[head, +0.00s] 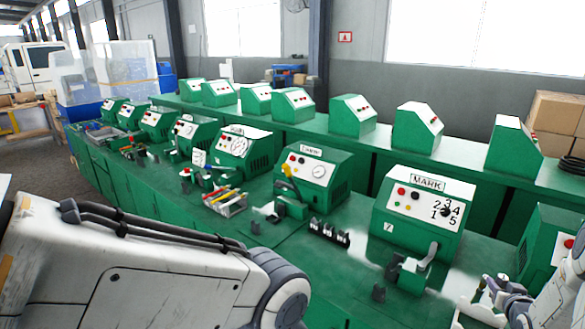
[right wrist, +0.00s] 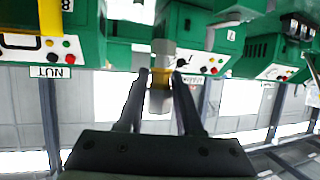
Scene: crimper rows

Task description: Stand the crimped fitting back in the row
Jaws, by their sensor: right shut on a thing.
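My right gripper (head: 492,287) is at the lower right of the head view, in front of the green machine at the right edge. A dark row of short upright pieces (head: 328,233) stands on the green bench left of the MARK machine (head: 424,208). The left arm fills the lower left of the head view; its gripper is out of view.
Green machines line the bench, one with a yellow lever (head: 312,178). A tray of coloured-handled tools (head: 227,203) lies left of the row. A grey lever fixture (head: 412,272) stands before MARK. A white holder (head: 474,313) sits near my right gripper. Bench (head: 345,283) below the row is mostly clear.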

